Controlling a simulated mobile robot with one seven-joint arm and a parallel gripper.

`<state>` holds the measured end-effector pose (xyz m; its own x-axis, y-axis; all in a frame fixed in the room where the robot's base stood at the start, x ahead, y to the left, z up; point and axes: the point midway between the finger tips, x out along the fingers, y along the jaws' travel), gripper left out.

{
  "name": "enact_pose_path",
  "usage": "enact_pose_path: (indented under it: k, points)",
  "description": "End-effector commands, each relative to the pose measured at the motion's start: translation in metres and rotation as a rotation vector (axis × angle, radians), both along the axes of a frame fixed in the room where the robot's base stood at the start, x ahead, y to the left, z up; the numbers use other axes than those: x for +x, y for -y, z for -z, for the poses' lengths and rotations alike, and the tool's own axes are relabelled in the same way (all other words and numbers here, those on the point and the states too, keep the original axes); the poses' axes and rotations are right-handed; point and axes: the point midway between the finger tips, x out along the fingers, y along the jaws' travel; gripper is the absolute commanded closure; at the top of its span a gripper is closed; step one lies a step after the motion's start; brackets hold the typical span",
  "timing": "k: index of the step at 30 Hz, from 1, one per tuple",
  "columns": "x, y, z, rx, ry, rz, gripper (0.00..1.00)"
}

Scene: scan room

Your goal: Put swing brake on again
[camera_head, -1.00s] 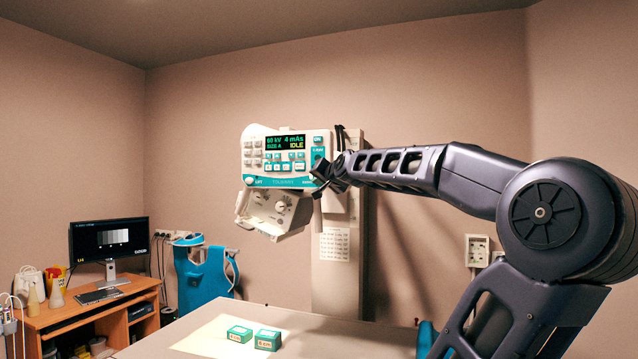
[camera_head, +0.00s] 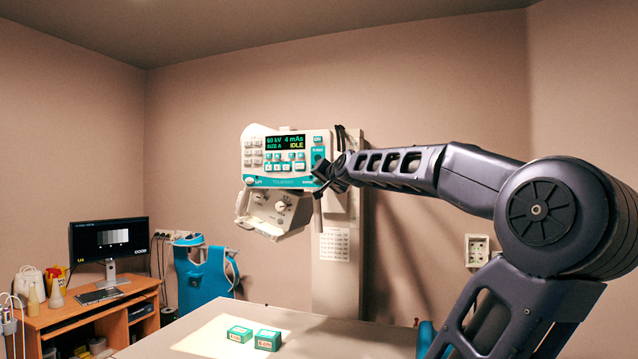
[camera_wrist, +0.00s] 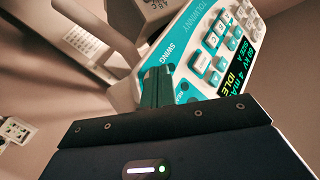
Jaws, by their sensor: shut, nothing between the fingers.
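The x-ray unit's control panel (camera_head: 287,158) is white and teal, with a display reading 60 kV, 4 mAs, IDLE. It also fills the upper right of the wrist view (camera_wrist: 205,55). The word SWING is printed at the panel's corner in the wrist view (camera_wrist: 173,46). My gripper (camera_head: 320,172) is at the panel's lower right corner. In the wrist view its shut fingers (camera_wrist: 154,82) reach the panel edge just beside the SWING label, with nothing held. The swing brake's own control is hidden or cannot be told apart behind the fingers; whether they touch it is unclear.
The tube head (camera_head: 275,212) hangs below the panel, beside an upright column (camera_head: 338,275). A table (camera_head: 330,333) with two green blocks (camera_head: 240,333) stands below. A desk with a monitor (camera_head: 108,243) is at left. Open air lies left of the panel.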

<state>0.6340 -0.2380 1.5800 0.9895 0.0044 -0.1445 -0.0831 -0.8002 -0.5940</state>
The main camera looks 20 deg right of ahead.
Motion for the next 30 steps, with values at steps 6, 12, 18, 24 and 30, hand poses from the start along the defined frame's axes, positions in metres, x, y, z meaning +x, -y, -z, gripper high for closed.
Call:
enact_pose_path:
  k: [6, 12, 18, 24, 30]
  points:
    - [0.000, 0.000, 0.000, 0.000, 0.001, 0.001, 1.00]
    - [-0.003, -0.002, 0.000, 0.000, 0.001, 0.001, 1.00]
    - [-0.010, -0.009, -0.001, 0.000, 0.002, 0.001, 1.00]
    - [-0.012, -0.011, 0.000, 0.000, 0.001, 0.001, 1.00]
    - [-0.012, -0.011, 0.000, 0.000, 0.001, 0.001, 1.00]
